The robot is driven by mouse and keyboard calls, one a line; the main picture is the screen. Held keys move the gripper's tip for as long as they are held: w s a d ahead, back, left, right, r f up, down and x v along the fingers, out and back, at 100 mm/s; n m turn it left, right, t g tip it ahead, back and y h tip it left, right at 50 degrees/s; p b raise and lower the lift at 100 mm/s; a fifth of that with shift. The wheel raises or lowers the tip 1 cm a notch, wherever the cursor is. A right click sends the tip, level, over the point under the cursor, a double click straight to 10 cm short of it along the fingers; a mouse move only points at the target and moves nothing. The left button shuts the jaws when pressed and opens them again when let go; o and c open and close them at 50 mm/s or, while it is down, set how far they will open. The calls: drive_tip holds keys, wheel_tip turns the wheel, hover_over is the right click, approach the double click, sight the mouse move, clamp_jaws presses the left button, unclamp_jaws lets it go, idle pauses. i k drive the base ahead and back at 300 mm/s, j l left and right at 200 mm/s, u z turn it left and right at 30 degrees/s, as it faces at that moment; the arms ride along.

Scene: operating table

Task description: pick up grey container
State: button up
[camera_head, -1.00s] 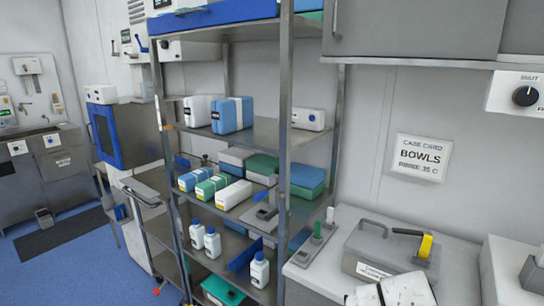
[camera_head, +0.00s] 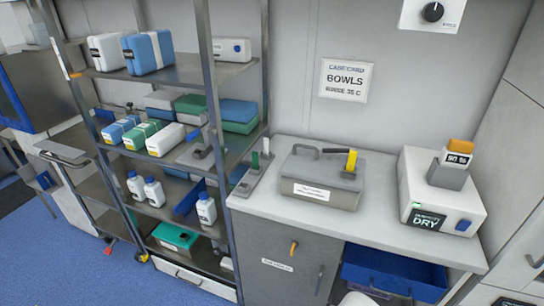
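A grey lidded container (camera_head: 318,189) with a white label on its front stands on the light counter (camera_head: 385,215). A bar handle and a yellow-and-black upright part show on its lid. A smaller grey block (camera_head: 447,175) sits on a white unit labelled DRY at the right, under a white and orange piece. My gripper is not seen; only a small white rounded part, possibly of my arm, shows at the bottom edge. Nothing is seen touching the grey lidded container.
A metal rack (camera_head: 215,120) on the left holds bottles, packs and boxes. A grey holder (camera_head: 252,178) with upright pieces stands left of the container. The white DRY unit (camera_head: 440,205) stands at right. A blue open drawer (camera_head: 395,272) is below the counter. The counter's front is clear.

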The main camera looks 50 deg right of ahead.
sight(308, 175)
drive_tip(key=i+j+z, duration=0.15)
drive_tip(key=j+z, duration=0.6)
drive_tip(key=j, duration=0.2)
drive_tip(key=j+z, duration=0.35)
drive_tip(key=j, duration=0.15)
drive_tip(key=i, duration=0.05)
